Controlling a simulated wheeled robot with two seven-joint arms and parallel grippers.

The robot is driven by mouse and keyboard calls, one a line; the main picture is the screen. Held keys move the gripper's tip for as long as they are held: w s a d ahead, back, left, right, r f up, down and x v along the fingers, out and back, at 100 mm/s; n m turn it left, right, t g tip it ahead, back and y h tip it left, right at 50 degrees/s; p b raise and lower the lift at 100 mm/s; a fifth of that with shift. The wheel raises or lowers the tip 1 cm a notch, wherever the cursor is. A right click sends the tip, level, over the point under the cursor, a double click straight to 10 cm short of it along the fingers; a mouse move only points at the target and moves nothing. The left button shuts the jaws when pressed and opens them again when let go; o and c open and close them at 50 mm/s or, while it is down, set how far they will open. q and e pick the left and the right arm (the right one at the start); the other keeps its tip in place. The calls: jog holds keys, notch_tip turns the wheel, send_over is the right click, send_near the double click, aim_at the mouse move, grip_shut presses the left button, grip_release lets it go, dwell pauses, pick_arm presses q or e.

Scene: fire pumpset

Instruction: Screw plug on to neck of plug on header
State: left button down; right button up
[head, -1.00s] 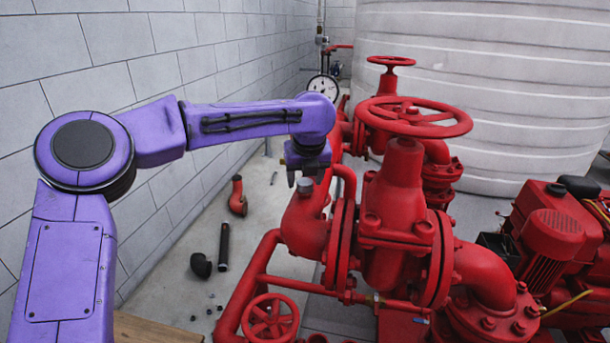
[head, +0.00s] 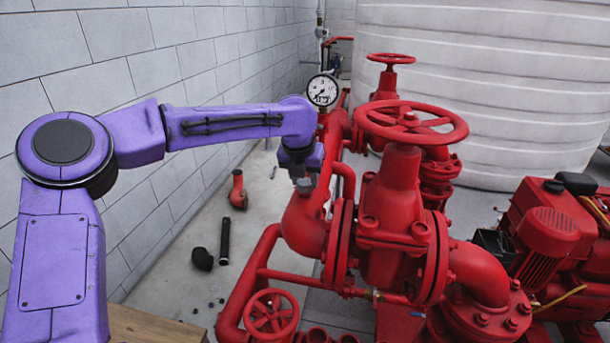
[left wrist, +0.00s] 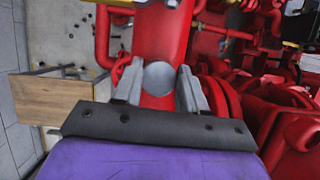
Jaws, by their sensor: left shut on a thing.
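The grey plug (head: 305,186) sits at the top of the red header pipe (head: 303,228), just below my left gripper (head: 302,178). In the left wrist view the plug (left wrist: 159,78) shows as a round grey disc between the two grey fingers of my left gripper (left wrist: 159,92), with the red pipe (left wrist: 160,35) behind it. My left gripper is shut on the plug. The neck under the plug is hidden, so I cannot tell how the plug sits on it. My right gripper is not in view.
A pressure gauge (head: 322,90) stands behind my wrist. A red valve with a large handwheel (head: 411,121) is close on the right. A white tank (head: 480,80) stands behind.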

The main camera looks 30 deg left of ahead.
pick_arm(q)
jog(key=m+p, duration=0.1)
jog(key=m+h+p, duration=0.1)
jog(key=m, duration=0.1)
jog(key=shift+r+p, duration=0.25)
jog(key=shift+p, duration=0.15)
jog(key=shift+m, duration=0.4)
jog(key=shift+f+h, duration=0.25)
jog(key=shift+h, duration=0.15)
jog(key=m+p, duration=0.1)
jog(key=p, duration=0.1)
jog(key=m+p, duration=0.1)
jog(key=m, duration=0.1)
jog(key=shift+r+h+p, duration=0.25)
jog(key=shift+h+p, duration=0.1)
jog(key=shift+h, duration=0.05)
jog(key=shift+m+h+p, duration=0.3)
jog(key=shift+m+p, duration=0.35)
jog(key=shift+m, duration=0.05)
jog(key=shift+f, duration=0.15)
jog(key=shift+f+m, duration=0.1)
jog(key=shift+m, duration=0.2)
